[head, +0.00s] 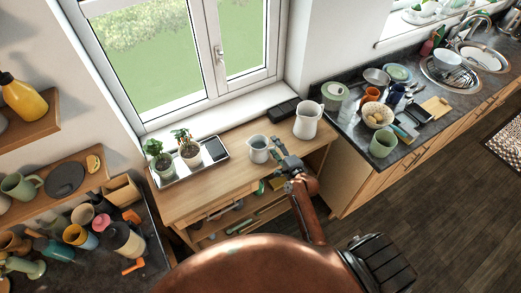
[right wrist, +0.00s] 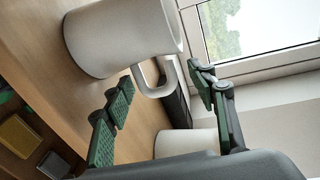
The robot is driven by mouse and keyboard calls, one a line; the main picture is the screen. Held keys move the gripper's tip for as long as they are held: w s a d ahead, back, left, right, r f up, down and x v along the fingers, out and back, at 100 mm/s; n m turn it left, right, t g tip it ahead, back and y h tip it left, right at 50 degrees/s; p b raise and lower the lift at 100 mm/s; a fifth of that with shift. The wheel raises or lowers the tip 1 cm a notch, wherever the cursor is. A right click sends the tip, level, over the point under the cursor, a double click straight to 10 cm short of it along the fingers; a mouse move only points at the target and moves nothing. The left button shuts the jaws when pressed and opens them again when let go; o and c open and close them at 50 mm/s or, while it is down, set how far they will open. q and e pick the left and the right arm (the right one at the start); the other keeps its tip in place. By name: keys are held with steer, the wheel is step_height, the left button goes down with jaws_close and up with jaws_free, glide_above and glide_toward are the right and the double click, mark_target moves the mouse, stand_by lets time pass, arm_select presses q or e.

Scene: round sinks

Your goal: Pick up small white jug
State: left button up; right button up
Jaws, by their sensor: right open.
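The small white jug (head: 258,150) stands upright on the wooden side table (head: 222,178), left of a larger white jug (head: 306,121). My right gripper (head: 278,152) is open beside the small jug, on its right side. In the right wrist view the small jug (right wrist: 112,40) is at the upper left, with its handle towards my gripper (right wrist: 160,82). The handle shows between the open fingertips; I cannot tell whether they touch it. The larger jug (right wrist: 187,143) is partly hidden behind my gripper there. My left gripper is not in view.
A tray (head: 160,181) with two potted plants and a dark flat item lies on the table's left. A black box (head: 284,110) stands behind, near the window (head: 165,55). A crowded counter (head: 345,120) with dishes and sinks is at right; cluttered shelves are at left.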

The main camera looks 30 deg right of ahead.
steer(key=shift+w+f, duration=0.2)
steer(key=shift+w, duration=0.45)
steer(key=shift+s, duration=0.1)
steer(key=shift+c, duration=0.6)
steer(key=shift+r, duration=0.2)
jaws_close()
